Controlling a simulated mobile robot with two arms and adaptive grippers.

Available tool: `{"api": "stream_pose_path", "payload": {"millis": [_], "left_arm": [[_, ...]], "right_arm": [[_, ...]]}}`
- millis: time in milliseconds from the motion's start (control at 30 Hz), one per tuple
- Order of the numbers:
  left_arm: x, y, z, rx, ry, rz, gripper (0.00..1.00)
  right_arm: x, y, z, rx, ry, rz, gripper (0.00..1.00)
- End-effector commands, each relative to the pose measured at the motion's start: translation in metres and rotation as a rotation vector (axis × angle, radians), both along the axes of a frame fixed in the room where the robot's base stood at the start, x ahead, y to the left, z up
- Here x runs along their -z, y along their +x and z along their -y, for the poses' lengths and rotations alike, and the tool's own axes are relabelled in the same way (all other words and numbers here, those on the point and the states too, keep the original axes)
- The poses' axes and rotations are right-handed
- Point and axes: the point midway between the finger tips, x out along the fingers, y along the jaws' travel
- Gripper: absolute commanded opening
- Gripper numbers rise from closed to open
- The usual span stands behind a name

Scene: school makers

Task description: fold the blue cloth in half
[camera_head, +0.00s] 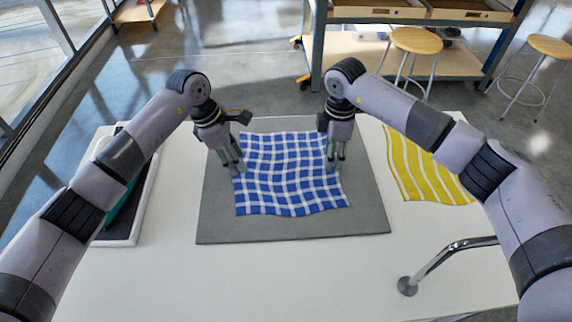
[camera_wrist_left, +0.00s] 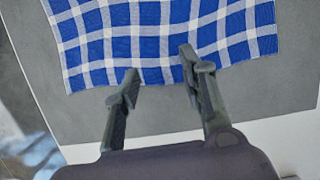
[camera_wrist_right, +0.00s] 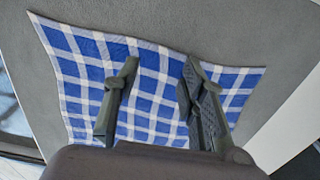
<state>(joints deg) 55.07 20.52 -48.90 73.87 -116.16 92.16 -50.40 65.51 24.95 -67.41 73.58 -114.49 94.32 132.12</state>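The blue and white checked cloth (camera_head: 288,180) lies spread out, slightly wavy, on a grey mat (camera_head: 220,226) on the white table. My left gripper (camera_head: 238,170) is open over the cloth's left edge. In the left wrist view its two fingers (camera_wrist_left: 160,72) stand apart, with the cloth (camera_wrist_left: 150,38) beyond and between their tips. My right gripper (camera_head: 337,166) is open near the cloth's right edge. In the right wrist view its fingers (camera_wrist_right: 160,72) stand apart over the cloth (camera_wrist_right: 150,95). Neither gripper visibly pinches fabric; contact with it cannot be told.
A yellow striped cloth (camera_head: 420,170) lies to the right of the mat. A metal faucet-like bar (camera_head: 440,262) rises at the front right. A white-rimmed tray (camera_head: 141,205) stands at the left, partly behind my left arm. The mat's front strip is bare.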

Motion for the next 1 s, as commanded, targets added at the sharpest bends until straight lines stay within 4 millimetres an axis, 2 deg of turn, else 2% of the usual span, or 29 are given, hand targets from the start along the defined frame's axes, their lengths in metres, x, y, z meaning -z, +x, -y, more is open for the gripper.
{"api": "stream_pose_path", "payload": {"millis": [200,767,1000], "left_arm": [[0.011,0.0,0.0,0.0,0.0,0.001,0.38],[0.013,0.0,0.0,0.001,0.001,0.001,0.38],[0.014,0.0,0.0,0.0,0.001,0.0,0.32]], "right_arm": [[0.011,0.0,0.0,-0.001,0.0,0.002,0.38],[0.015,0.0,0.0,-0.001,0.0,0.001,0.38],[0.015,0.0,0.0,-0.001,0.0,0.001,0.31]]}}
